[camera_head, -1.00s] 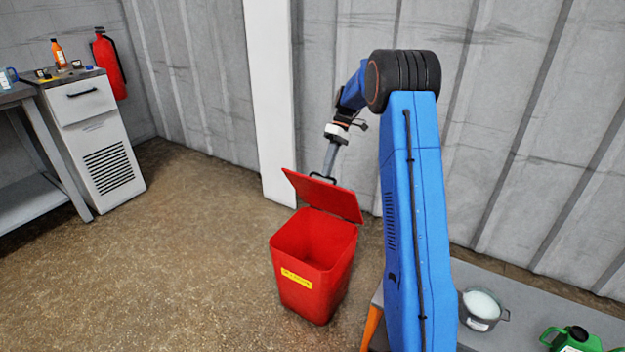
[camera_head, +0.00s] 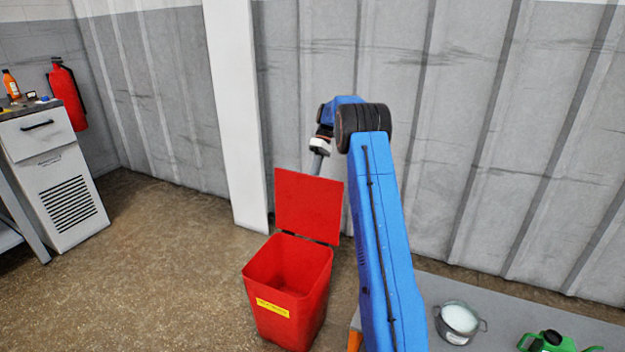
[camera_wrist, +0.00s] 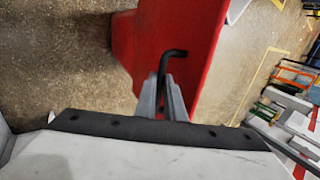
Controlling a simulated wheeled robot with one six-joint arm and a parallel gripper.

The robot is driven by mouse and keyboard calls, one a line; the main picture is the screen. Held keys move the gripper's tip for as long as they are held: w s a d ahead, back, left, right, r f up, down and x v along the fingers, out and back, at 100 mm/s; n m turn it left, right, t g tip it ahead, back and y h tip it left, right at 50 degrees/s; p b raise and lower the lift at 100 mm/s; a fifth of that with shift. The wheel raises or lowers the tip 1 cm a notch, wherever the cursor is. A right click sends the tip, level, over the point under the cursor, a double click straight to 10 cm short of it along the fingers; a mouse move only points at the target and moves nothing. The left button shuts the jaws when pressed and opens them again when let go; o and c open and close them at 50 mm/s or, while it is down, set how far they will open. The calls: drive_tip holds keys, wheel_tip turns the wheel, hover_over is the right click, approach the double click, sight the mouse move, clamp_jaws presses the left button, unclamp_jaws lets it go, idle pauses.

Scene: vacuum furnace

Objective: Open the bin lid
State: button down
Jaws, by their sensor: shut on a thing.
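The red bin (camera_head: 268,318) stands on the floor with its mouth open and a yellow label on its front. Its red lid (camera_head: 308,203) stands nearly upright at the back rim; the lid also shows in the wrist view (camera_wrist: 150,35). A black bent handle (camera_wrist: 170,54) is on the lid's outer side. My gripper (camera_wrist: 170,88) is shut on this handle. In the head view my gripper's fingers are hidden behind the raised lid.
A grey wall and white post (camera_head: 236,130) are close behind the bin. A grey bench with a metal pot (camera_head: 458,320) and a green can (camera_head: 548,343) is at the right. A white cabinet (camera_head: 58,190) and fire extinguisher (camera_head: 67,97) are at left. Floor left of the bin is clear.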

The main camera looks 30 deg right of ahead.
drive_tip(key=shift+f, duration=0.3)
drive_tip(key=c, duration=1.8)
unclamp_jaws()
drive_tip(key=shift+c, duration=0.2)
drive_tip(key=shift+r, duration=0.1)
drive_tip(key=v, duration=0.7)
drive_tip(key=shift+w+r, duration=0.15)
